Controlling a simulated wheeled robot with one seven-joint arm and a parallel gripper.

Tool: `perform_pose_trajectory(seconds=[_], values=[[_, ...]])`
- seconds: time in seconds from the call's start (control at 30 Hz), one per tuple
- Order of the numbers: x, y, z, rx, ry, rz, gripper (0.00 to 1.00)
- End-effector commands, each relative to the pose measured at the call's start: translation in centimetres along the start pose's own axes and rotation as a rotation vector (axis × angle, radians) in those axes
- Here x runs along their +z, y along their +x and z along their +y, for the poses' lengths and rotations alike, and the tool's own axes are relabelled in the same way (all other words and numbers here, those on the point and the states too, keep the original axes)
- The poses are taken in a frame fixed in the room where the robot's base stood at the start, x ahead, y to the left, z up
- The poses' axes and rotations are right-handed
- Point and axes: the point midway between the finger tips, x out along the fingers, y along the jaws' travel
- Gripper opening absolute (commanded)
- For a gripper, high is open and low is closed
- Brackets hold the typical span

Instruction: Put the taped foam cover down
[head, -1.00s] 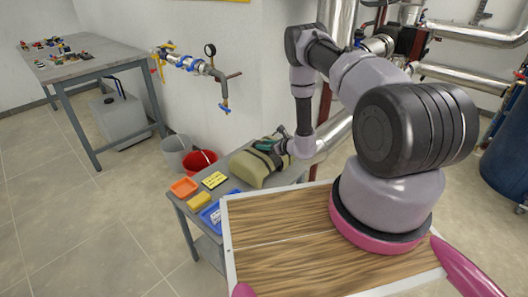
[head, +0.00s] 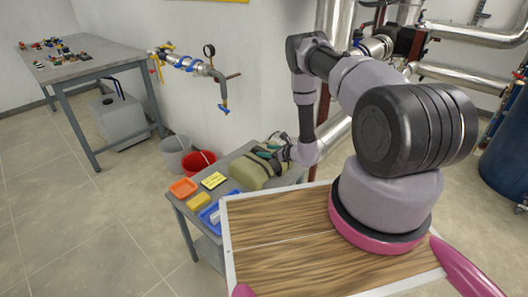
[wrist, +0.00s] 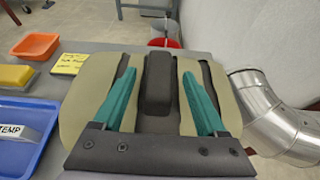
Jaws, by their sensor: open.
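The taped foam cover (head: 243,170) is an olive, rounded block with dark bands. It rests at the back of the small grey table (head: 176,204) in the head view. In the wrist view the cover (wrist: 88,105) fills the middle, with a raised black piece (wrist: 158,84) on top. My gripper (wrist: 159,75) has teal fingers spread wide, one on each side of that black piece. In the head view my gripper (head: 270,153) is at the cover's upper right. Whether the fingers touch the cover cannot be told.
An orange tray (head: 183,187), a yellow note (head: 213,180), a yellow sponge (head: 199,201) and a blue tray (head: 208,217) lie on the table's left part. A red bucket (head: 199,163) stands behind. A silver pipe (wrist: 268,115) runs close at right.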

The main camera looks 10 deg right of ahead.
Motion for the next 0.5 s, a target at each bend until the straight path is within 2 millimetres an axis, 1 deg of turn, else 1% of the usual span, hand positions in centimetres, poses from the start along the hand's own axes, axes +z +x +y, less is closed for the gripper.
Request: perform_pose_trajectory(seconds=[0.03, 0.1, 0.3, 0.4, 0.5], values=[[0.0, -1.1, -0.1, -0.003, 0.004, 0.001, 0.74], [0.0, -2.6, -0.1, -0.004, 0.004, 0.001, 0.74], [0.0, -6.8, -0.1, -0.003, 0.003, 0.001, 0.74], [0.1, -8.3, -0.1, -0.003, 0.002, 0.000, 0.74], [0.0, -9.3, -0.1, -0.003, 0.001, 0.000, 0.74]])
